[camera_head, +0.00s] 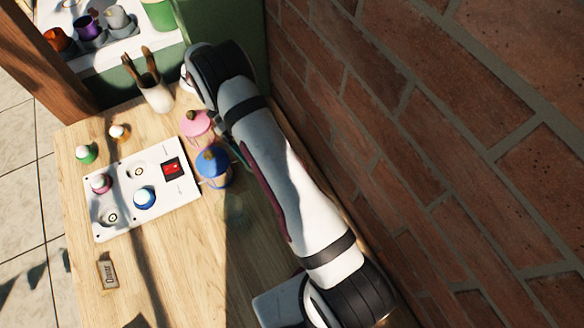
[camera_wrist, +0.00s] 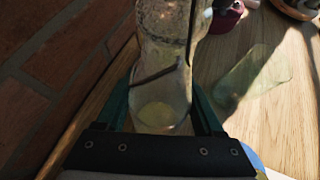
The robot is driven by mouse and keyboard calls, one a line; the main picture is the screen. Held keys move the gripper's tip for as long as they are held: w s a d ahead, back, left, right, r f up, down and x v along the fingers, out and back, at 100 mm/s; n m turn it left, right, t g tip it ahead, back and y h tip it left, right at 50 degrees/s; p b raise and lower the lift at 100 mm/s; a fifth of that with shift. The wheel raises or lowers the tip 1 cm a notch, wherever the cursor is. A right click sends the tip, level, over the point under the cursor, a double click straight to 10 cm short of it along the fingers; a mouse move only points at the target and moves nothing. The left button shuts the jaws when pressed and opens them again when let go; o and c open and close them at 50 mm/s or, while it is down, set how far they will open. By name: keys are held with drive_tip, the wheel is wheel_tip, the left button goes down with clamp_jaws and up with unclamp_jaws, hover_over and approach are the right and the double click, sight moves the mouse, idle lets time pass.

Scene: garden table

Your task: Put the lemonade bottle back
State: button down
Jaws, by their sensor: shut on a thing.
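A clear glass bottle (camera_wrist: 163,105) with a little pale yellow liquid at its base fills the middle of the wrist view. My gripper (camera_wrist: 162,86) is shut on it, with one dark green finger on each side. The bottle's upper end runs out of the top of the picture. In the head view my arm covers most of my gripper, and I cannot clearly make out the bottle there.
A brick wall (camera_head: 460,150) stands close on the right. The wooden table (camera_head: 185,265) holds a white board (camera_head: 120,222) with coloured pieces, jars with pink (camera_head: 196,123) and blue (camera_head: 212,160) tops, a utensil cup (camera_head: 157,97) and a small sign (camera_head: 107,271). The table's near middle is clear.

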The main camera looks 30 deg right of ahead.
drive_tip(key=shift+s+r+g+h, duration=0.15)
drive_tip(key=shift+g+h, duration=0.25)
drive_tip(key=shift+g, duration=0.6)
